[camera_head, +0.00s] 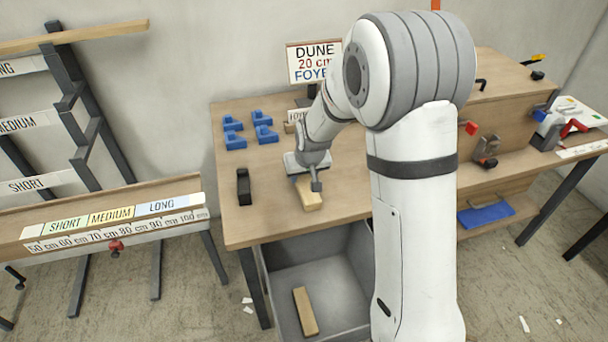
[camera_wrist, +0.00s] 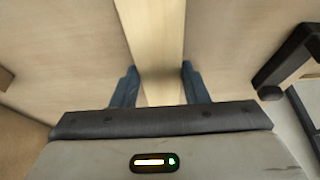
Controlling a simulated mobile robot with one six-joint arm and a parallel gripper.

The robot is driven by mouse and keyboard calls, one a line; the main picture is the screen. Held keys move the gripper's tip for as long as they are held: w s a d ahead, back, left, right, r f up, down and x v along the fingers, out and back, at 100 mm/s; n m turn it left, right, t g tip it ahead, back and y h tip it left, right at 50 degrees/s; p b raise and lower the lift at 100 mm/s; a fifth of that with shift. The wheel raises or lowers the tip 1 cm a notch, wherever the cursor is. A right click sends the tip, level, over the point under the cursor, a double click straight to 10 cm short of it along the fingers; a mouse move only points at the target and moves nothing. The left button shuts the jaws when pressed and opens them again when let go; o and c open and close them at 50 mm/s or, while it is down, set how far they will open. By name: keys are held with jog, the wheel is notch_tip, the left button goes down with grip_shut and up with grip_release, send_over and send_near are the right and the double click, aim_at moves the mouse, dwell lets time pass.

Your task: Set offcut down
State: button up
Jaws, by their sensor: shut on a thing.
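The offcut (camera_head: 309,193) is a short pale wooden block at the front of the workbench (camera_head: 342,203). My gripper (camera_head: 306,184) is over it with the jaws pointing down. In the wrist view the offcut (camera_wrist: 150,45) runs between the two blue-grey fingers of my gripper (camera_wrist: 158,88), which are shut on it. The offcut is at or very close to the bench top; I cannot tell whether it touches. Its far end is partly hidden by my gripper in the head view.
Several blue blocks (camera_head: 235,141) sit at the bench's back left. A black tool (camera_head: 243,186) lies left of my gripper. A grey bin (camera_head: 338,281) below the front edge holds another wood piece (camera_head: 305,311). A DUNE sign (camera_head: 314,63) stands behind. Bare bench surrounds the offcut.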

jog(key=shift+f, duration=0.1)
jog(key=o, duration=1)
jog(key=shift+o, duration=0.2)
